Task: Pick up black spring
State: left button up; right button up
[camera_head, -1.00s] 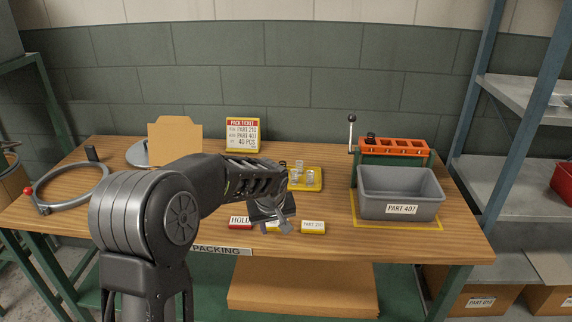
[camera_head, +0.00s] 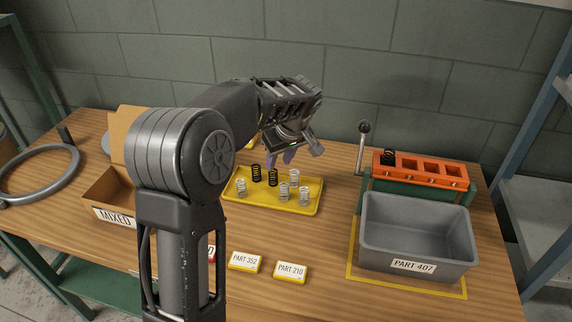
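Two black springs stand upright on the yellow tray (camera_head: 308,208): a left one (camera_head: 256,173) and a right one (camera_head: 272,178). Silver springs stand on the same tray, one at the left (camera_head: 241,187) and several at the right (camera_head: 294,176). Another black spring (camera_head: 387,156) sits in the leftmost pocket of the orange block. My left gripper (camera_head: 281,158) hangs over the back of the tray, fingers downward, just above and behind the black springs. Its fingertips look apart with nothing between them. My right gripper is not in view.
The orange block (camera_head: 420,169) with a lever (camera_head: 362,140) stands behind a grey bin (camera_head: 415,229) marked PART 407. A MIXED carton (camera_head: 105,196) is partly behind my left arm. Labels for PART 352 (camera_head: 244,261) and PART 210 (camera_head: 290,270) lie in front of the tray.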

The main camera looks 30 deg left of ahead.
aim_at(274, 172)
pick_arm(q)
jog(key=shift+x, duration=1.25)
jog(key=shift+s, duration=0.1)
jog(key=shift+a+f+p, duration=0.15)
jog(key=shift+f+p, duration=0.05)
jog(key=shift+p, duration=0.15)
jog(key=shift+p+x, duration=0.55)
jog(key=shift+x, duration=1.8)
jog(key=shift+s, duration=0.15)
jog(key=shift+c, duration=0.3)
